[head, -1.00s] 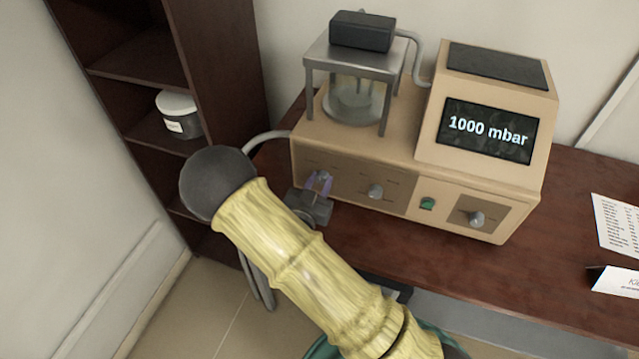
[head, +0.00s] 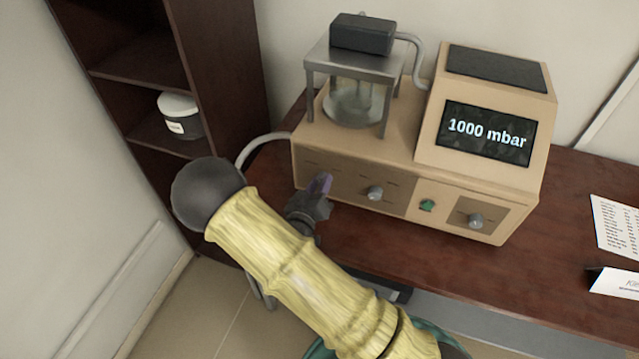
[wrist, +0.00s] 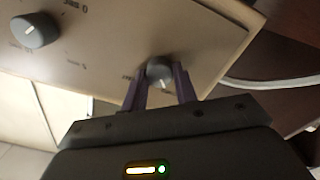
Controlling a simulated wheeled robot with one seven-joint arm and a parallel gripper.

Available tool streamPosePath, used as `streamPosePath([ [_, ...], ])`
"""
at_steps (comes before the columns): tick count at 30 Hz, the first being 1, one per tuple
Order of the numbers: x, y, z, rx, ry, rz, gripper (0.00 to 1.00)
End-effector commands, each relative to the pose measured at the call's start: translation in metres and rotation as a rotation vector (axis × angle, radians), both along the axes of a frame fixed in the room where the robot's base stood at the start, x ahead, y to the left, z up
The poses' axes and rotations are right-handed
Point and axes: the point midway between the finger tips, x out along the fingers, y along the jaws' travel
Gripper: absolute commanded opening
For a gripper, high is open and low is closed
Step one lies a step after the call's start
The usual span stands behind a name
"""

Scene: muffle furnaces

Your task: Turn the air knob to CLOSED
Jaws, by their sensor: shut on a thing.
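The tan apparatus (head: 355,150) has a brown front panel with small grey knobs. My gripper (wrist: 159,76) is shut on the leftmost knob (wrist: 159,70), with a purple finger on either side of it in the wrist view. A pale pointer mark shows on this knob, pointing down in that view. The lettering around it is too small to read, so I cannot tell its setting or whether it is the air knob. In the head view my gripper (head: 322,184) covers this knob. A second knob (head: 375,193) is to its right; it also shows in the wrist view (wrist: 35,30).
A green button (head: 427,205) and another knob (head: 476,220) are farther right. The display (head: 487,131) reads 1000 mbar. A glass chamber (head: 355,100) stands on top. A grey hose (head: 262,142) runs left, near a dark shelf (head: 225,70).

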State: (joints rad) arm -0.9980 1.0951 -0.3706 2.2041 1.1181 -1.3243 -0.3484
Motion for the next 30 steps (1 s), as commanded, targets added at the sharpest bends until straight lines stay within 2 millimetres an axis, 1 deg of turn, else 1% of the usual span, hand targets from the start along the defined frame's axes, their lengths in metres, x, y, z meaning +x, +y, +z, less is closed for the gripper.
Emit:
streamPosePath([
  [10, 0.000, 0.000, -0.001, -0.005, 0.004, 0.001, 0.06],
  [11, 0.000, 0.000, -0.001, -0.005, 0.004, 0.001, 0.30],
  [12, 0.000, 0.000, -0.001, -0.005, 0.004, 0.001, 0.38],
  [14, 0.000, 0.000, -0.001, -0.005, 0.004, 0.001, 0.50],
  [24, -0.002, 0.001, -0.001, -0.004, 0.002, 0.001, 0.50],
  [26, -0.005, 0.002, -0.001, -0.003, 0.002, 0.002, 0.50],
  [30, -0.020, 0.009, -0.002, -0.002, 0.003, 0.003, 0.50],
])
